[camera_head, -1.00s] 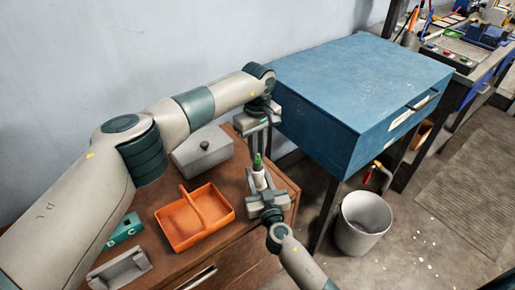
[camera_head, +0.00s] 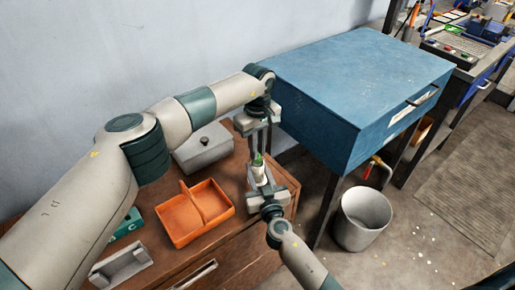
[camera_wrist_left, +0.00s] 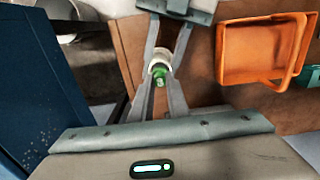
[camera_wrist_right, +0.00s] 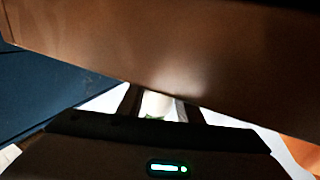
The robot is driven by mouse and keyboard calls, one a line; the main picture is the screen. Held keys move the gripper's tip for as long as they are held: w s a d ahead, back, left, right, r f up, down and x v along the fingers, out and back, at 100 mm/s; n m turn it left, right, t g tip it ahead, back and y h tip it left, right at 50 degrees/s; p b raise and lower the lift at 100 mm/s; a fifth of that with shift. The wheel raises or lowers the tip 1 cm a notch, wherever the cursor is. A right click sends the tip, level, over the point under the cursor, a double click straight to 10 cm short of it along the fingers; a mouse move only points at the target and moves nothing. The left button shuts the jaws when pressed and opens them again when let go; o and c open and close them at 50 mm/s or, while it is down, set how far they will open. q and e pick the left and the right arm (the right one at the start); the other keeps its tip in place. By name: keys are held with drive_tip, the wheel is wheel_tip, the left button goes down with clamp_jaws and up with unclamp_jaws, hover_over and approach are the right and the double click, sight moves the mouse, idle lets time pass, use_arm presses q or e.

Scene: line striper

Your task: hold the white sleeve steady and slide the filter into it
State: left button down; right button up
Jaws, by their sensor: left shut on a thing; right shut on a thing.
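The white sleeve (camera_head: 258,176) is upright between the fingers of my right gripper (camera_head: 259,187), near the right end of the brown cabinet. The right wrist view shows part of the white sleeve (camera_wrist_right: 157,104) between the fingers. The green filter (camera_head: 257,159) stands at the top of the sleeve, its lower part hidden. My left gripper (camera_head: 261,150) reaches down from above and is shut on the filter. In the left wrist view the green filter end (camera_wrist_left: 160,76) lies between the fingers, with the white sleeve rim (camera_wrist_left: 159,56) around or just behind it. How deep it sits cannot be told.
An orange divided tray (camera_head: 180,222) and a grey lidded box (camera_head: 204,148) stand on the brown cabinet (camera_head: 232,245). A teal block (camera_head: 128,226) and grey bracket (camera_head: 121,267) are at left. A blue cabinet (camera_head: 350,90) and white bin (camera_head: 362,222) are at right.

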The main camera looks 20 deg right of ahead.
use_arm(q)
drive_tip(key=shift+f, duration=0.6)
idle(0.4)
drive_tip(key=c, duration=1.3)
unclamp_jaws()
drive_tip(key=shift+r, duration=0.15)
drive_tip(key=shift+r, duration=3.35)
use_arm(e)
drive_tip(key=o, duration=1.1)
drive_tip(key=shift+o, duration=0.2)
drive_tip(key=shift+s, duration=0.1)
